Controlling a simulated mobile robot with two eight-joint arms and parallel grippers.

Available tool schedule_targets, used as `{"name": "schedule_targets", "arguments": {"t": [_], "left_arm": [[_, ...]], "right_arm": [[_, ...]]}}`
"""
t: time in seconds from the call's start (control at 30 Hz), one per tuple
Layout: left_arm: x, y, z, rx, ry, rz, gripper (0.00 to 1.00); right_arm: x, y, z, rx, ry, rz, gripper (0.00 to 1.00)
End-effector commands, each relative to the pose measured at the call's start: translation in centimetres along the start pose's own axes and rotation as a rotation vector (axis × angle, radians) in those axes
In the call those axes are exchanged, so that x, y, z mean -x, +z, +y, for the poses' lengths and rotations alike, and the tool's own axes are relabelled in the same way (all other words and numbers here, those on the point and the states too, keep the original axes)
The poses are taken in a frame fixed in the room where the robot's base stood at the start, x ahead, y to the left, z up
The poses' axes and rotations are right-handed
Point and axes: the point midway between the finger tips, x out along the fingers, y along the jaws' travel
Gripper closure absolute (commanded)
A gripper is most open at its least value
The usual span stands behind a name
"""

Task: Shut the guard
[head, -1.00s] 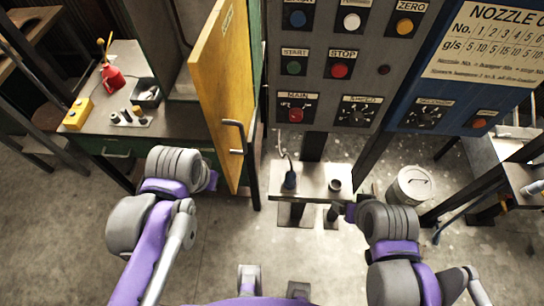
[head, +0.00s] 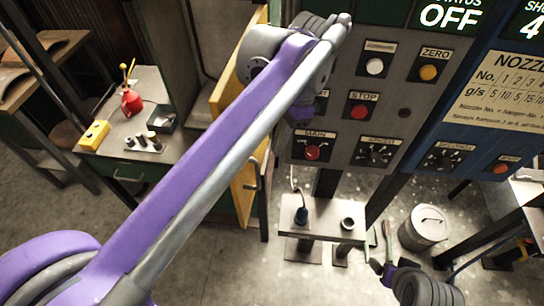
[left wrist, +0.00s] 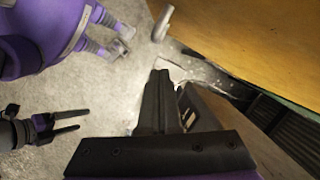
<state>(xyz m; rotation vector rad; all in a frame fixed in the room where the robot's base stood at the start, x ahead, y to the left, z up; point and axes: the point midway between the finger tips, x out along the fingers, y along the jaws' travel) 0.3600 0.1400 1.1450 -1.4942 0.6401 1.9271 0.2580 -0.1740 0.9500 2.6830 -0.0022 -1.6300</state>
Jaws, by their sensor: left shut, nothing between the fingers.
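The guard looks to be the yellow hinged panel (head: 249,200), swung out from the machine and seen at a steep angle. A grey bar handle (head: 254,181) is on its face. My left arm crosses in front and hides much of its upper part. My left gripper (left wrist: 161,76) is shut and empty; in the left wrist view the panel (left wrist: 250,40) lies beyond it at upper right, with no clear contact. In the head view its fingers are mostly hidden. My right gripper (head: 380,242) is low at the right, fingers apart and empty; it also shows in the left wrist view (left wrist: 75,121).
A grey control panel (head: 335,115) with buttons stands right of the guard, with a small shelf (head: 322,228) below it. A bucket (head: 423,229) stands on the floor at right.

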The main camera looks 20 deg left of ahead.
Motion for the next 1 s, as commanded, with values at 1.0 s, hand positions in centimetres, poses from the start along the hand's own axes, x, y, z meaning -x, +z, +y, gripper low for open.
{"name": "schedule_targets", "arguments": {"t": [1.0], "left_arm": [[-10.2,0.0,0.0,0.002,0.0,0.001,1.0]], "right_arm": [[-0.6,0.7,0.0,0.0,0.0,-0.006,0.14]]}}
